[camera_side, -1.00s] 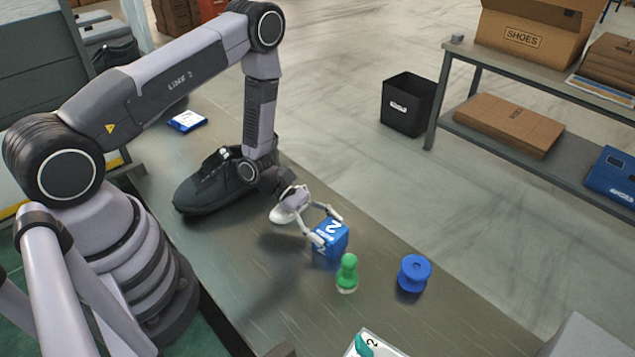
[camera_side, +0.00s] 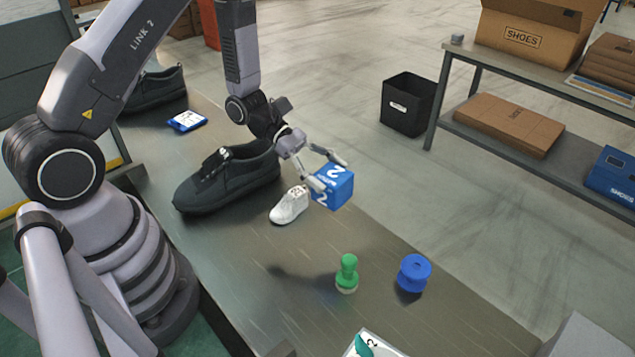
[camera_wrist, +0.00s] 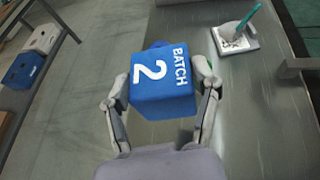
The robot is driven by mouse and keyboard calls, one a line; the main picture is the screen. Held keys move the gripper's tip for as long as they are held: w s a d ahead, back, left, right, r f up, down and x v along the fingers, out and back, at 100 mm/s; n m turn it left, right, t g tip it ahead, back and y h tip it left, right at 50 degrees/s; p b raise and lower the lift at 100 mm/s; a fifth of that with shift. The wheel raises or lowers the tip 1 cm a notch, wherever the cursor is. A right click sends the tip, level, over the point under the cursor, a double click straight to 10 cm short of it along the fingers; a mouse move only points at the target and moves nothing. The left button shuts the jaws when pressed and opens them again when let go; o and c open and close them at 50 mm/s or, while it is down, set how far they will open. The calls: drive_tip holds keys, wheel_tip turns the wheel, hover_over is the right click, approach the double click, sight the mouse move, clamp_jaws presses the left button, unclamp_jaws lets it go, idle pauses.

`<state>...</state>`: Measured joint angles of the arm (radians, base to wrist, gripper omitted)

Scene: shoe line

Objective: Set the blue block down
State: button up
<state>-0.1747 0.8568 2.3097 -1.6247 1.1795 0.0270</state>
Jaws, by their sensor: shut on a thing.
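The blue block (camera_side: 334,188), marked with a white 2, is held in the air above the grey work surface (camera_side: 215,290). My gripper (camera_side: 328,175) is shut on it, one finger on each side. In the wrist view the block (camera_wrist: 162,82) shows "BATCH 2" on its face, between the fingertips of my gripper (camera_wrist: 165,88). A shadow lies on the surface to the lower left of the block in the side view.
A green stamp-like piece (camera_side: 347,272) and a blue spool (camera_side: 414,272) stand on the surface. A small white shoe (camera_side: 290,206) and a large black shoe (camera_side: 228,178) sit to the left. A black bin (camera_side: 407,104) stands on the floor.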

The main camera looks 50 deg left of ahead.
drive_tip(key=w+a+n+t+y, duration=0.4)
drive_tip(key=a+n+t, duration=0.1)
drive_tip(key=a, duration=0.5)
drive_tip(key=w+a+n+t+y, duration=0.3)
drive_tip(key=w+a+n+t, duration=0.15)
drive_tip(key=a, duration=0.55)
drive_tip(key=s+a+n+y, duration=0.3)
drive_tip(key=a+n+y, duration=0.2)
drive_tip(key=a, duration=0.6)
drive_tip(key=s+a+n+y, duration=0.4)
drive_tip(key=a+n+y, duration=0.2)
drive_tip(key=a, duration=0.6)
drive_tip(key=shift+a+r+y, duration=0.15)
drive_tip(key=shift+r+y, duration=0.15)
drive_tip(key=shift+y, duration=0.4)
wheel_tip(320, 180, down, 11)
drive_tip(key=shift+s+a+r, duration=0.1)
drive_tip(key=shift+s+r, duration=0.05)
drive_tip(key=shift+f, duration=2)
drive_tip(key=o, duration=1.2)
drive_tip(key=shift+f, duration=0.15)
drive_tip(key=shift+o, duration=0.2)
